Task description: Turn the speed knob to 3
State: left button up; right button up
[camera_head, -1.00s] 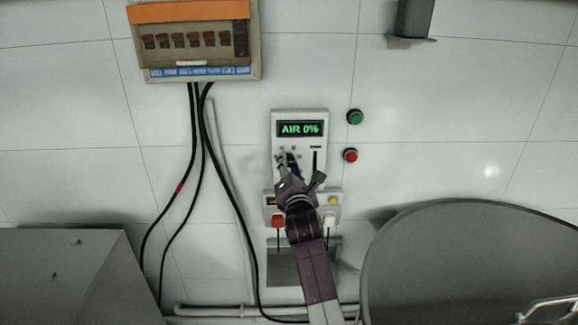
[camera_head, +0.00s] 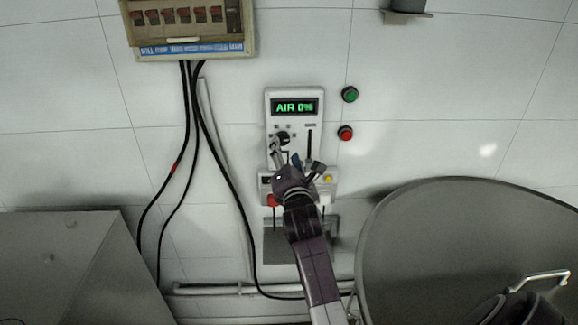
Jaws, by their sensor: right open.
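The white control panel (camera_head: 300,98) hangs on the tiled wall, with a green display (camera_head: 295,107) reading "AIR 0%". The black speed knob (camera_head: 283,138) is below the display on the left, with small marks around it. A vertical slider slot (camera_head: 309,142) is to its right. My right gripper (camera_head: 291,155) is open just below the knob, its fingers spread in front of the panel's lower part. One finger reaches up at the knob's left; I cannot tell whether it touches. My left gripper is not in view.
A green button (camera_head: 349,94) and a red button (camera_head: 345,133) are right of the panel. A lower box has a red button (camera_head: 272,200) and a yellow one (camera_head: 328,179). Black cables (camera_head: 184,120) hang from a breaker box (camera_head: 190,47). A large round grey vessel (camera_head: 440,230) stands at lower right.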

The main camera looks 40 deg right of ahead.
jog(key=v, duration=0.7)
jog(key=shift+s+f, duration=0.15)
dwell(0.3)
